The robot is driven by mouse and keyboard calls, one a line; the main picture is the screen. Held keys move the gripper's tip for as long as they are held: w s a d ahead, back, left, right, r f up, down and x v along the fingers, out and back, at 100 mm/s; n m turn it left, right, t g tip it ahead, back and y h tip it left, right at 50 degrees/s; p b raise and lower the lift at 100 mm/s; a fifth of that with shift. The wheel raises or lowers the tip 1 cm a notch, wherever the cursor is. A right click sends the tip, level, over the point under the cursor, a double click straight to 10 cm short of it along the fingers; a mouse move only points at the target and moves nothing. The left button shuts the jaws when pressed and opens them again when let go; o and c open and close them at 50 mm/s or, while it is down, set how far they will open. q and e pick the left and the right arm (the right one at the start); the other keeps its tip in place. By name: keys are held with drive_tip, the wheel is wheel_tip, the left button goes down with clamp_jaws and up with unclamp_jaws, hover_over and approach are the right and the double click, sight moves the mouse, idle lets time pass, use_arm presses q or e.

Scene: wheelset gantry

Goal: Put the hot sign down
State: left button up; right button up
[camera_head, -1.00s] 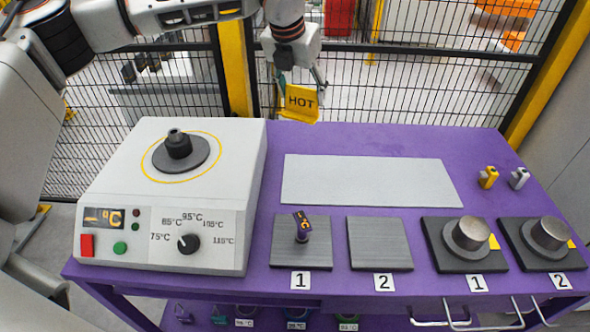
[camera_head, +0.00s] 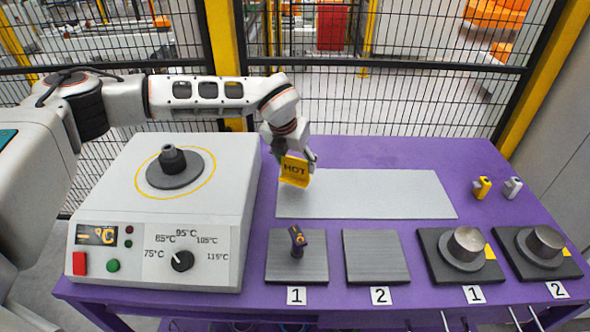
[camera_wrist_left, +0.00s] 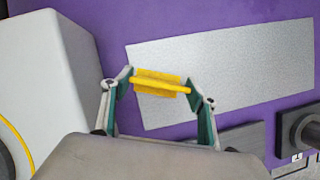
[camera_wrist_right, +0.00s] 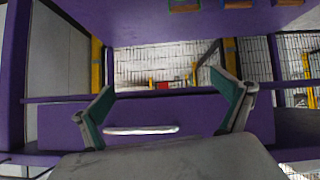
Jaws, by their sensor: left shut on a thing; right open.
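The yellow HOT sign (camera_head: 295,171) is held by my left gripper (camera_head: 290,158), over the left end of the light grey plate on the purple table. In the left wrist view the fingers (camera_wrist_left: 160,85) are shut on the sign (camera_wrist_left: 160,83) from both sides, and the bare grey plate (camera_wrist_left: 225,75) lies beneath and to the right. I cannot tell whether the sign touches the plate (camera_head: 375,195). My right gripper (camera_wrist_right: 165,112) is open and empty, facing the purple table's front with a pale handle (camera_wrist_right: 140,130) between its fingers. It does not show in the head view.
The white heater (camera_head: 110,212) with dial and dark spindle stands on the left. Pad 1 (camera_head: 315,262) carries a small dark tool (camera_head: 297,241); pad 2 (camera_head: 377,260) is empty. Two dark blocks with metal cylinders (camera_head: 467,243) and yellow and grey small pieces (camera_head: 482,188) are right.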

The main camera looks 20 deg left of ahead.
sight(295, 169)
use_arm(q)
drive_tip(key=shift+f, duration=1.5)
drive_tip(key=shift+f, duration=0.1)
drive_tip(key=shift+f, duration=0.15)
drive_tip(key=o, duration=1.1)
